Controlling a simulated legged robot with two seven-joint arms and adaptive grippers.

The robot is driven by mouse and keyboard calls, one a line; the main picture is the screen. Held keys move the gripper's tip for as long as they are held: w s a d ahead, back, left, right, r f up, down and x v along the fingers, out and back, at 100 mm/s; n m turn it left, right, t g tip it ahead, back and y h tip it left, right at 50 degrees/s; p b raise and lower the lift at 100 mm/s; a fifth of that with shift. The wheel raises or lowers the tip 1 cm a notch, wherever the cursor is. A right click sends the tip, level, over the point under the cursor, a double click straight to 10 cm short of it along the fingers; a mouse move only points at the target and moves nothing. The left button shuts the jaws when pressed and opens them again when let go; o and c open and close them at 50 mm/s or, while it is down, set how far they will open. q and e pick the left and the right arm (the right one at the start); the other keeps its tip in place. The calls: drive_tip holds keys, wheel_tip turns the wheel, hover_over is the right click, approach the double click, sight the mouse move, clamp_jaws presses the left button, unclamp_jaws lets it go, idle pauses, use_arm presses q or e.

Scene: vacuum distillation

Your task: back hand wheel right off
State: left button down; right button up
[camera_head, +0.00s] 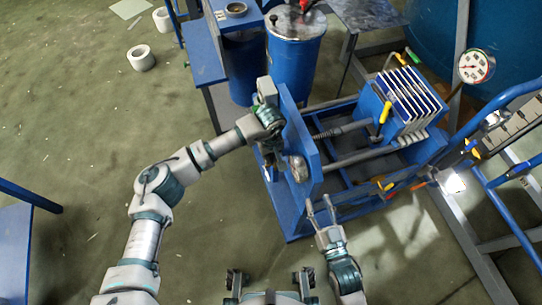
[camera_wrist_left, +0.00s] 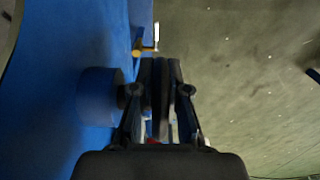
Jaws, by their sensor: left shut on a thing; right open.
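My left gripper (camera_head: 270,150) is at the near-left face of the blue end plate (camera_head: 303,150) of the press. In the left wrist view my left gripper (camera_wrist_left: 161,70) is shut, with its fingers around a thin dark part (camera_wrist_left: 158,95) beside a blue cylinder (camera_wrist_left: 97,97). That part appears to be the hand wheel, mostly hidden by the fingers. A round metal piece (camera_head: 298,169) shows on the end plate just right of the gripper. My right gripper (camera_head: 320,212) is open and empty, below and right of the end plate.
The press frame (camera_head: 345,190) extends right to a stack of white plates (camera_head: 412,95). Blue drums (camera_head: 295,55) stand behind. A pressure gauge (camera_head: 476,66) and blue rails (camera_head: 505,215) are at the right. The floor at the left is mostly open.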

use_arm(q)
drive_tip(key=shift+s+f, duration=0.2)
drive_tip(key=shift+f, duration=0.05)
drive_tip(key=shift+d, duration=0.1)
idle(0.5)
drive_tip(key=c, duration=1.2)
unclamp_jaws()
drive_tip(key=shift+o, duration=0.2)
drive_tip(key=shift+w+r, duration=0.1)
drive_tip(key=shift+r, duration=0.25)
wheel_tip(320, 180, up, 11)
drive_tip(key=shift+r, duration=0.15)
